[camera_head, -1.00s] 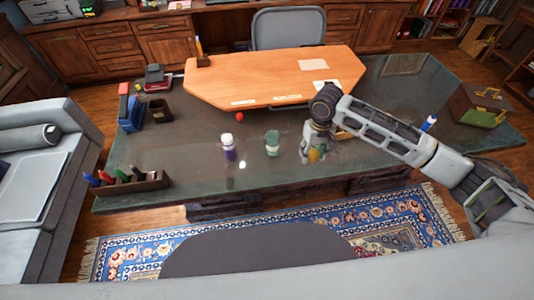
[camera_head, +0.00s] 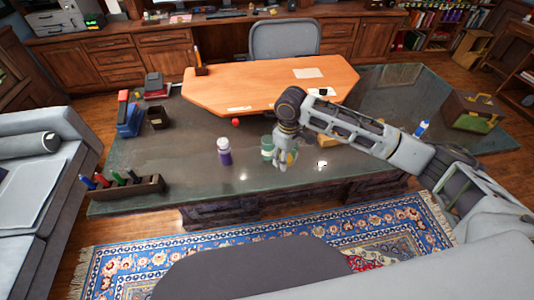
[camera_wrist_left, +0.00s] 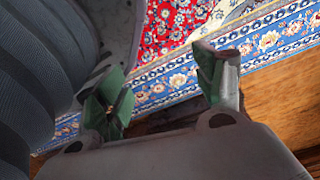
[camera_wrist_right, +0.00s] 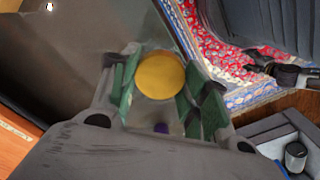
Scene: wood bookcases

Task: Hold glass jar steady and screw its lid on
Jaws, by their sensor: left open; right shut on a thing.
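A greenish jar (camera_head: 267,147), which looks like the glass jar, stands upright on the dark glass desk. My right gripper (camera_head: 286,163) is shut on a round yellow lid (camera_wrist_right: 160,75), held flat face toward the wrist camera. The lid shows as a small yellow patch in the head view (camera_head: 291,157). This gripper is just right of the jar in the picture and partly overlaps it; I cannot tell if they touch. My left gripper (camera_wrist_left: 165,92) is open and empty, over the rug in the left wrist view. It is not in the head view.
A purple bottle with a white top (camera_head: 224,152) stands left of the jar. A marker rack (camera_head: 125,187) is at the desk's front left, a small red ball (camera_head: 236,122) behind.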

